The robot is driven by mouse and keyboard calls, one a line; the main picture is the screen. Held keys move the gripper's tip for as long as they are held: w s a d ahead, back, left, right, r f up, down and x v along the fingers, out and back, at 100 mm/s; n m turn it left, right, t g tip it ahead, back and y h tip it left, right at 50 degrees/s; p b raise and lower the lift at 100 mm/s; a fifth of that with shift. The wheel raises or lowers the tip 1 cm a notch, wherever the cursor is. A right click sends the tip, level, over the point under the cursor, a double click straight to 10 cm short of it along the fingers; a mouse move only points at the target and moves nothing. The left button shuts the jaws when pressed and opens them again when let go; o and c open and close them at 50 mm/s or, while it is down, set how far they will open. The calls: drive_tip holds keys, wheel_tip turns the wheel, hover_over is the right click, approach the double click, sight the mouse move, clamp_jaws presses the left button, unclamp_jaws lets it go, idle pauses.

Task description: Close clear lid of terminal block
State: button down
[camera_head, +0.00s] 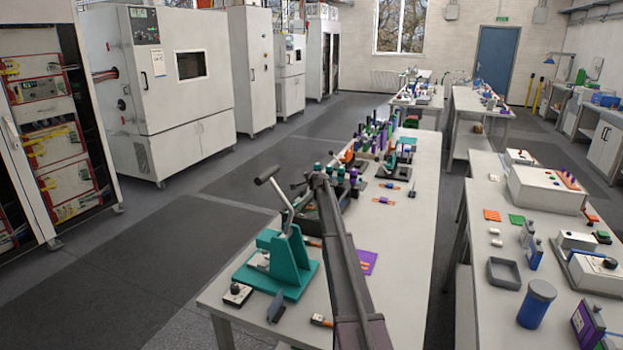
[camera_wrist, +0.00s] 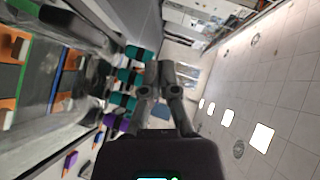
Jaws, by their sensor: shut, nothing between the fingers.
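My gripper (camera_wrist: 166,72) is in the middle of the wrist view, its fingers together and empty. In the head view my arm reaches along the near bench, and my gripper (camera_head: 318,182) is at its far end, small and partly hidden. Teal and dark blocks (camera_wrist: 127,78) show just left of the fingers in the wrist view; I cannot tell whether they touch. At the far left are orange and white parts on green and blue strips. I cannot make out the terminal block or its clear lid for certain in either view.
A teal lever press (camera_head: 285,262) stands on the near bench (camera_head: 228,297), left of my arm. A purple plate (camera_head: 368,262) lies right of my arm. Several small devices crowd the bench beyond my gripper. A second bench (camera_head: 470,238) is at right, across a narrow aisle.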

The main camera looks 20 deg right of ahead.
drive_tip(key=shift+w+a+f+b, duration=0.3)
drive_tip(key=shift+w+f+b, duration=0.05)
drive_tip(key=shift+f+b, duration=0.55)
drive_tip(key=shift+w+a+f+b, duration=0.35)
drive_tip(key=shift+f+b, duration=0.45)
drive_tip(key=shift+f, duration=0.25)
drive_tip(key=shift+w+a+f+b, duration=0.3)
drive_tip(key=shift+f+b, duration=0.55)
drive_tip(key=shift+f, duration=0.1)
drive_tip(key=shift+r, duration=0.2)
wheel_tip(320, 180, up, 4)
drive_tip(key=p, duration=0.4)
drive_tip(key=s+a+r+p, duration=0.4)
drive_tip(key=a+r+p, duration=0.1)
drive_tip(key=r+p, duration=0.1)
drive_tip(key=shift+s+a+r+p, duration=0.15)
drive_tip(key=shift+s+r+p, duration=0.25)
drive_tip(key=shift+p, duration=0.15)
drive_tip(key=shift+f, duration=0.15)
